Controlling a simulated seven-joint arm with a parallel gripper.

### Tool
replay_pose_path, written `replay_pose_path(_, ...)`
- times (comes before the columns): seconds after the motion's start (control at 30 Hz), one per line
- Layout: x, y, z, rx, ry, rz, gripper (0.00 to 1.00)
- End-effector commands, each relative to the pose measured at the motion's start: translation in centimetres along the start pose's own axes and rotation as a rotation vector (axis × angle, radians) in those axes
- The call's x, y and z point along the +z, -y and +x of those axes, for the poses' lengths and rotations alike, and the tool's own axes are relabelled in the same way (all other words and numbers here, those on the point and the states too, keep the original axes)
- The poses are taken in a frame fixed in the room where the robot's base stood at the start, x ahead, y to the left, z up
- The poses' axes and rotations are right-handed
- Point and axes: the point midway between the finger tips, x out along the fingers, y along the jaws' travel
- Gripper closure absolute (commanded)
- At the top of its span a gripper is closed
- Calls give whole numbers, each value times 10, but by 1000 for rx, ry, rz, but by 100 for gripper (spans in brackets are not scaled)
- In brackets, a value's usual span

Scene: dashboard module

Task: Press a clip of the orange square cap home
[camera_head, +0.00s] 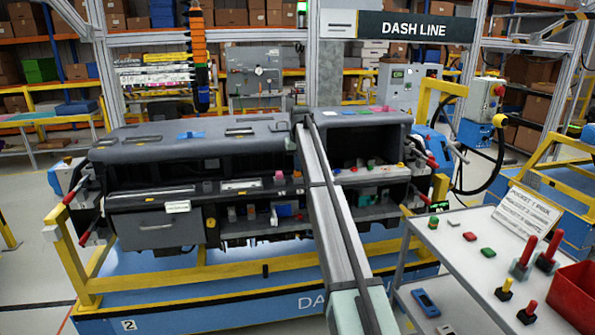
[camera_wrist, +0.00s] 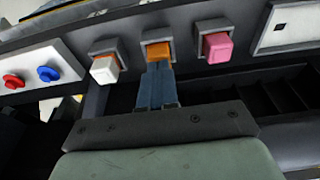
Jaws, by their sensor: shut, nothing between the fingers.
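The orange square cap (camera_wrist: 158,50) sits in a grey square socket, in the upper middle of the wrist view. My gripper (camera_wrist: 157,68) is shut and empty, its blue-grey fingers together and pointing at this cap. The fingertips overlap the cap's lower part and hide it; I cannot tell whether they touch it or how deep it sits. In the head view my arm crosses the middle of the dashboard module (camera_head: 190,146), and the gripper's fingers cannot be made out there.
A pink square cap (camera_wrist: 216,47) stands in the socket to the right. A white block (camera_wrist: 104,70) with an orange strip stands in the left socket. Red (camera_wrist: 13,81) and blue (camera_wrist: 48,73) knobs lie farther left. A side table (camera_head: 470,262) holds small parts and a red bin (camera_head: 575,293).

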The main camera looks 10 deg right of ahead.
Motion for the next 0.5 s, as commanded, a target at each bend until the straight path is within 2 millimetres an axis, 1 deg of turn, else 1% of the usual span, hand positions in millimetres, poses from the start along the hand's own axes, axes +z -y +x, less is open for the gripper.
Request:
replay_pose_path(0.27,0,0,0,0,0,0,100)
replay_pose_path(0.37,-1,0,-3,0,0,0,100)
replay_pose_path(0.5,-3,0,-12,0,-1,0,100)
